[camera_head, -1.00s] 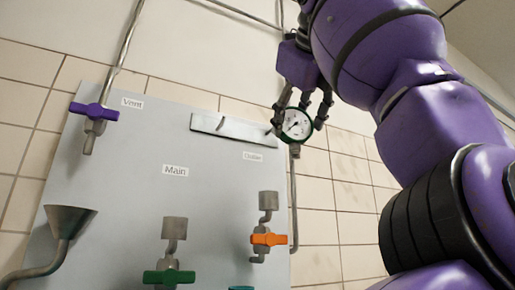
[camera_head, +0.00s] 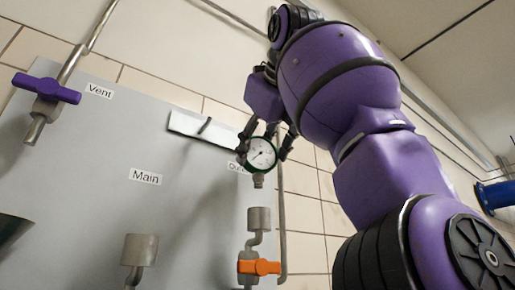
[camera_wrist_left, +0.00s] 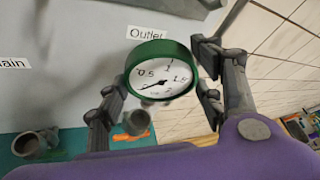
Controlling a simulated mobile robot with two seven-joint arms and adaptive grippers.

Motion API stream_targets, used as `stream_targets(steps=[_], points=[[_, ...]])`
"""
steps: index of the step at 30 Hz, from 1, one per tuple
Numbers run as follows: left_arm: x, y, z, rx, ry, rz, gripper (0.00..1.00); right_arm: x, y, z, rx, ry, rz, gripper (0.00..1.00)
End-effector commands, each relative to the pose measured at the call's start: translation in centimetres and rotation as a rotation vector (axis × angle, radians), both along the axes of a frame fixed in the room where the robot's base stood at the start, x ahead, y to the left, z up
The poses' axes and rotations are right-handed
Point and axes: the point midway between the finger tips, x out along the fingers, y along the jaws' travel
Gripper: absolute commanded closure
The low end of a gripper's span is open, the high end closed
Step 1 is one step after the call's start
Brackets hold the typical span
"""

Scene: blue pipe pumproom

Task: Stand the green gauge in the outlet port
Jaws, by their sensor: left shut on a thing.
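The green gauge (camera_head: 261,154) has a white dial and a green rim, with its grey stem pointing down. My left gripper (camera_head: 264,146) is shut on the gauge, with fingers on both sides of it. The outlet port (camera_head: 258,219) is a grey upright cup on a bent pipe above an orange valve handle (camera_head: 260,267). The gauge stem is above this cup in the head view, with a gap between them. My right gripper is not in view.
The main port (camera_head: 140,249) is a similar grey cup to the left. A pale plate (camera_head: 203,128) is on the panel beside the gripper.

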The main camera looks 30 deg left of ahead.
Motion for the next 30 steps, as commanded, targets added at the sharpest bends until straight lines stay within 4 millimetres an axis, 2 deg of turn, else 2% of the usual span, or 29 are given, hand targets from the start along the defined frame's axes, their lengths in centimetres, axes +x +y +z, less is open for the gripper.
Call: stream_targets(steps=[30], points=[[0.0,0.0,-5.1,0.001,0.000,0.001,0.71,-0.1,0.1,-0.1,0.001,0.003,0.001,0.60]])
